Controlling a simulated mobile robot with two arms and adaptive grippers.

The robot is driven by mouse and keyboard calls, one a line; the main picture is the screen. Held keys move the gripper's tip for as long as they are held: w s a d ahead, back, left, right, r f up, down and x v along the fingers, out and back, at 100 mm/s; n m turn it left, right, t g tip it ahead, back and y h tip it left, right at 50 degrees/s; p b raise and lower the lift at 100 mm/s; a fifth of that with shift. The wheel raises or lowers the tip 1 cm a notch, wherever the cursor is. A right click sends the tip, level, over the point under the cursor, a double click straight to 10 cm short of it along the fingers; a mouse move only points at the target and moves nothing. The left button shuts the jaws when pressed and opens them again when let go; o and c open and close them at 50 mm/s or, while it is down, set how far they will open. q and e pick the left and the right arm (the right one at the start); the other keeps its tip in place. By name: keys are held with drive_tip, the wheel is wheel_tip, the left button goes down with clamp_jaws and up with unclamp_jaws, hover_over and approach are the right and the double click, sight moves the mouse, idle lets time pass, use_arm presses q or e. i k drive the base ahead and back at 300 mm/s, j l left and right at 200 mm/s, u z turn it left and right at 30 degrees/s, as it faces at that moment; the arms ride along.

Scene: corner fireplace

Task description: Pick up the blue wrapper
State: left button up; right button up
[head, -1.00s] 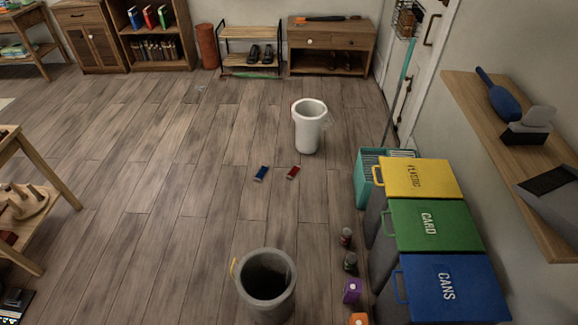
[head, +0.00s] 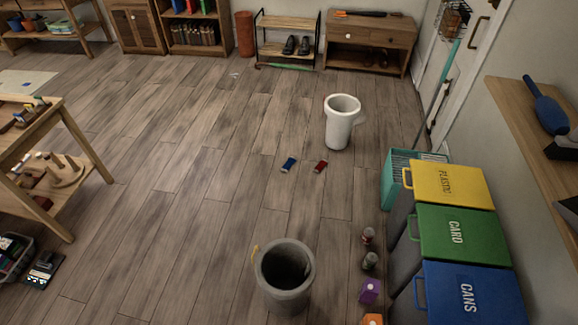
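The blue wrapper (head: 288,165) is a small flat blue piece with a pale end. It lies on the wooden floor near the middle of the head view. A similar red wrapper (head: 321,167) lies just to its right, apart from it. Neither of my grippers shows in the head view.
A white bin (head: 340,125) stands behind the wrappers and a grey bin (head: 284,283) in front. Yellow, green and blue-lidded bins (head: 455,236) line the right side. A small table (head: 75,118) stands at left. The floor (head: 180,215) left of the wrappers is clear.

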sight(287, 166)
drive_tip(key=j, duration=0.75)
drive_tip(key=i+j, duration=0.15)
drive_tip(key=j, duration=0.6)
drive_tip(key=i+j, duration=0.65)
drive_tip(key=i+j+u, duration=0.1)
drive_tip(key=i+j, duration=0.55)
drive_tip(key=j, duration=0.25)
drive_tip(key=i+l, duration=0.55)
drive_tip(key=i, duration=0.15)
drive_tip(key=i+l+u, duration=0.1)
drive_tip(key=i+l, duration=0.4)
drive_tip(key=i, duration=0.25)
